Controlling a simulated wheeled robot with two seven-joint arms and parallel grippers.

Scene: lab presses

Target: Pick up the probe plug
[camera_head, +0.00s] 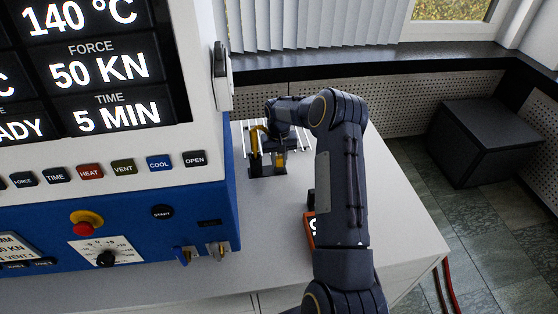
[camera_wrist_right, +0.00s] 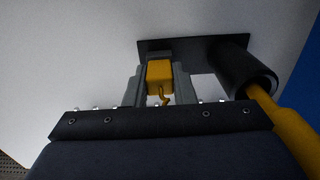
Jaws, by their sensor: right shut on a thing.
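The probe plug (camera_wrist_right: 159,76) is a small yellow block with a thin yellow cable at its near end. In the right wrist view it sits between the two grey fingers of my right gripper (camera_wrist_right: 158,82), which is shut on it. A black stand (camera_wrist_right: 160,46) lies just beyond the fingertips, and its dark tube holds a yellow handle (camera_wrist_right: 294,125) to the right. In the head view the stand (camera_head: 268,171) is on the white bench beside the press, with my right gripper (camera_head: 279,150) down over it. The plug's far end and any gap to the stand are unclear. My left gripper is out of view.
The blue and white press (camera_head: 120,215) with its display and buttons fills the left. An orange device (camera_head: 310,230) is partly hidden behind my right arm. The white bench top (camera_head: 400,225) is clear to the right. A dark box (camera_head: 485,140) stands on the floor beyond.

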